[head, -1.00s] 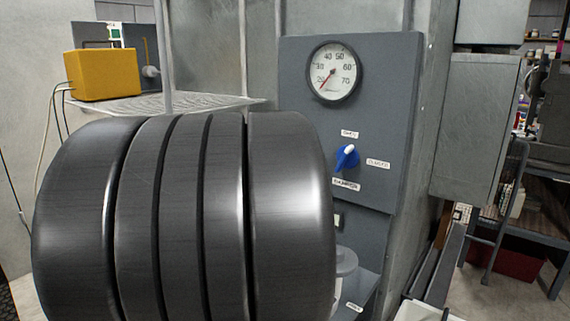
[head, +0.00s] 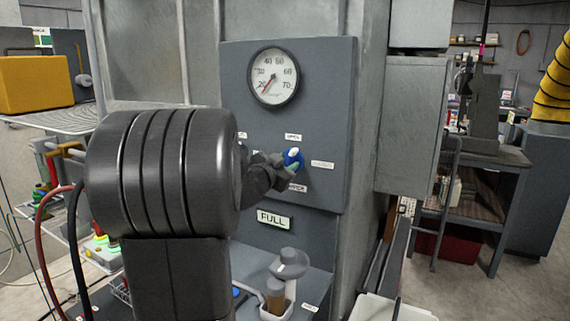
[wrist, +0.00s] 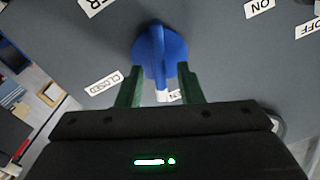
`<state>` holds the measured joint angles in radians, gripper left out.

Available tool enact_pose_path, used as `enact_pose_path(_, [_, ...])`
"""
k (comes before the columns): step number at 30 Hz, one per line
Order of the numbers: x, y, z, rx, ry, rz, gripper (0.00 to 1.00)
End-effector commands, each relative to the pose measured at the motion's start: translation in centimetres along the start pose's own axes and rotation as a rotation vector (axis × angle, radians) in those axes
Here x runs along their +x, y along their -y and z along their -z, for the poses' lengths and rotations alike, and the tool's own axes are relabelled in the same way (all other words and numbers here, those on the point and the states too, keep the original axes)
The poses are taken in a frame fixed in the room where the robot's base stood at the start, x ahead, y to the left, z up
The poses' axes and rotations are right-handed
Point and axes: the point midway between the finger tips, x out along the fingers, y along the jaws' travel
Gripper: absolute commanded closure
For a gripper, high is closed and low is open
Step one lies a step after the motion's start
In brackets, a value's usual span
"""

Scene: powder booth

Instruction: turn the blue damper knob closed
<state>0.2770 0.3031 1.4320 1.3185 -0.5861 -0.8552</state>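The blue damper knob (head: 294,153) is on the grey panel below the gauge. Its white tip points up to the OPEN label (head: 293,137). The CLOSED label (head: 322,165) is to its right, the DAMPER label below. In the wrist view the knob (wrist: 160,48) is in front of my gripper (wrist: 160,84), its white tip towards the partly hidden OPEN label. The CLOSED label (wrist: 103,83) lies left of my fingers. My green fingers are spread, one on each side of the knob's pointer, with gaps showing. My arm hides part of the panel in the head view.
A round gauge (head: 274,76) sits above the knob, its needle low. A FULL sign (head: 274,219) is below. A ledge with a cup holder (head: 275,298) juts out under the panel. A grey box (head: 408,125) stands to the right.

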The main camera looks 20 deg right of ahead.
Motion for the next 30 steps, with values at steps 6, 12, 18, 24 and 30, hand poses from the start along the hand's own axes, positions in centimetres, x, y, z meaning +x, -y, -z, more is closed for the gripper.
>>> enact_pose_path(6, [0.13,-0.01,0.01,0.000,0.000,0.000,0.66])
enact_pose_path(12, [0.10,0.00,0.01,0.000,0.000,0.000,0.96])
enact_pose_path(18, [0.09,-0.01,0.00,0.002,0.000,0.000,1.00])
enact_pose_path(24, [0.08,-0.03,0.01,0.035,0.000,0.000,1.00])
enact_pose_path(30, [0.08,-0.12,0.00,0.140,0.000,-0.001,1.00])
